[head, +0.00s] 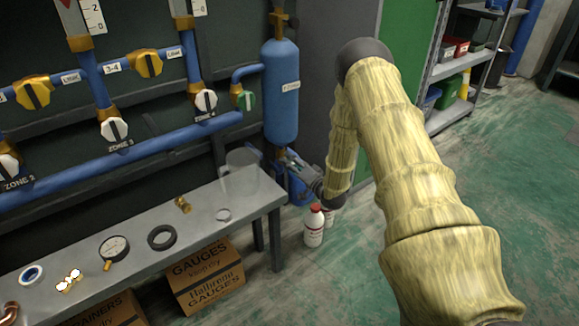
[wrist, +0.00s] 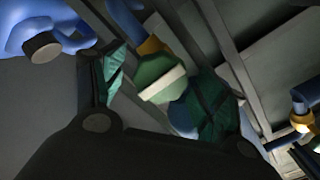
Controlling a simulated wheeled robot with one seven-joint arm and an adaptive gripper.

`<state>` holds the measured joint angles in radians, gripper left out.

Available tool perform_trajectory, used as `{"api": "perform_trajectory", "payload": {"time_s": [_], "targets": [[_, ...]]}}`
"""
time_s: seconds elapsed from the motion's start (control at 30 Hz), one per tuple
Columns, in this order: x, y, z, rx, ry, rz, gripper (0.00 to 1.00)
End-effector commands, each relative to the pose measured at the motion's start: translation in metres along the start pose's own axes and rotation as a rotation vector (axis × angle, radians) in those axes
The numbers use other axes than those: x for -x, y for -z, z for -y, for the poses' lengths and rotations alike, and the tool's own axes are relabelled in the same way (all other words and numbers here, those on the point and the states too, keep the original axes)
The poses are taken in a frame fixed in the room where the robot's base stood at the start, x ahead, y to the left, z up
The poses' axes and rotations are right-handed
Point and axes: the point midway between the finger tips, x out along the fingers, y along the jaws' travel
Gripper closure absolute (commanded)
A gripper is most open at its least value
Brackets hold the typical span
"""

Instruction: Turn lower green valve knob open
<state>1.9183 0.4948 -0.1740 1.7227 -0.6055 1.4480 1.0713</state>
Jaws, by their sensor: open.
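A green valve knob (wrist: 160,78) with a pale bar across its face shows in the wrist view, between the two fingers of my gripper (wrist: 157,84). My gripper is open, one finger on each side of the knob; I cannot tell whether either touches it. In the head view, my gripper (head: 290,161) is by the lower end of the blue cylinder (head: 281,92), and the knob there is hidden. Another green knob (head: 246,101) with a white mark sits higher, left of the cylinder.
A grey bench (head: 140,222) holds a clear beaker (head: 240,174) close to my gripper, a gauge (head: 114,249) and a black ring (head: 162,237). A white bottle with a red cap (head: 314,225) stands on the floor. Green floor to the right is open.

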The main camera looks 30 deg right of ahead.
Motion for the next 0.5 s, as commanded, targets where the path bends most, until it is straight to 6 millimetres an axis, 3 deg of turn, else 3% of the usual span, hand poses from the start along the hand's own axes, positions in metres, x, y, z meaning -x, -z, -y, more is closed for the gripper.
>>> {"api": "perform_trajectory", "payload": {"time_s": [0.2, 0.5], "targets": [[-0.014, -0.001, 0.000, 0.001, 0.001, 0.001, 0.28], [-0.016, 0.000, 0.000, 0.000, -0.001, 0.000, 0.28]]}}
